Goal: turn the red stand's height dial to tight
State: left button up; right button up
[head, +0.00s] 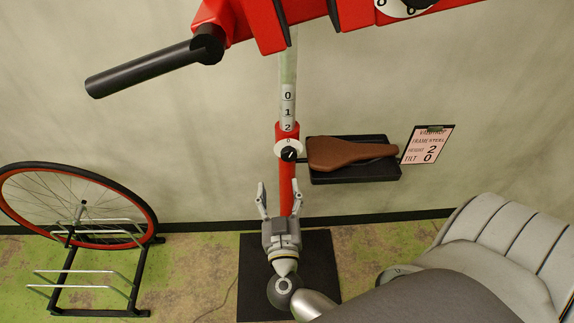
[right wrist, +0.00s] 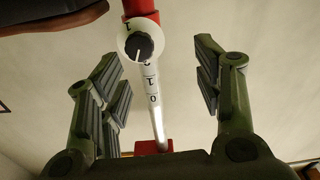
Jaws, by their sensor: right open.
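The red stand's post (head: 286,185) rises from a black floor mat. Its height dial (head: 281,150) is a white disc with a black knob, just below the scale marked 0, 1, 2. In the right wrist view the dial (right wrist: 127,42) shows upside down, with a white pointer line on its knob. The dial's small lettering is not readable enough to tell its setting. My right gripper (head: 279,188) is open and empty, in front of the post and below the dial in the head view. Its spread fingers (right wrist: 160,75) touch nothing. My left gripper is out of view.
A brown saddle (head: 338,153) rests on a black tray (head: 385,172) right of the dial, beside a clipboard card (head: 428,145). The red clamp head (head: 270,20) with a black bar is above. A wheel (head: 20,205) in a rack stands left; a grey chair (head: 490,245) is right.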

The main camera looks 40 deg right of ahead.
aim_at(289, 157)
jog(key=shift+m+g+h, duration=0.6)
jog(key=shift+m, duration=0.1)
jog(key=x, duration=0.3)
jog(key=d+x, duration=0.1)
jog(key=x, duration=0.3)
jog(key=s+r+x, duration=0.1)
jog(key=x, duration=0.3)
jog(key=shift+d+r, duration=0.15)
jog(key=shift+d, duration=0.2)
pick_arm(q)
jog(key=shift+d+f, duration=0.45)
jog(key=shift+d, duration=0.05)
pick_arm(e)
jog(key=shift+s, duration=0.1)
jog(key=c, duration=1)
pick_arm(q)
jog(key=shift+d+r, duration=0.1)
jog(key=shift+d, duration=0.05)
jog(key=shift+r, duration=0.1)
